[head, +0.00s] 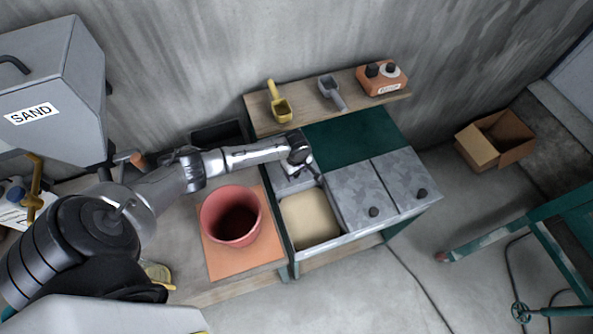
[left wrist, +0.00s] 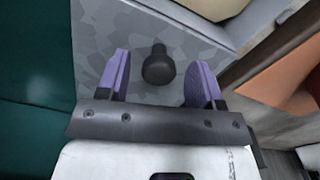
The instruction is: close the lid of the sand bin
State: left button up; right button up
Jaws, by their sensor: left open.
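The sand bin (head: 309,219) stands open at the left end of a row of bins, with pale sand visible inside. Its grey mottled lid (head: 288,182) is at the back of the opening, partly hidden by my arm. My left gripper (head: 307,170) is over this lid. In the left wrist view the lid (left wrist: 130,30) carries a black knob (left wrist: 158,66). The open purple fingers of my left gripper (left wrist: 162,80) stand on either side of the knob, with visible gaps. My right gripper is not in view.
Two closed bins with grey lids (head: 357,195) and black knobs stand right of the sand bin. A red bucket (head: 222,218) stands on an orange mat (head: 228,268) to its left. A shelf (head: 262,121) behind holds two scoops and an orange box.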

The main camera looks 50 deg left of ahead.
pick_arm(q)
grip_shut()
dwell(0.6)
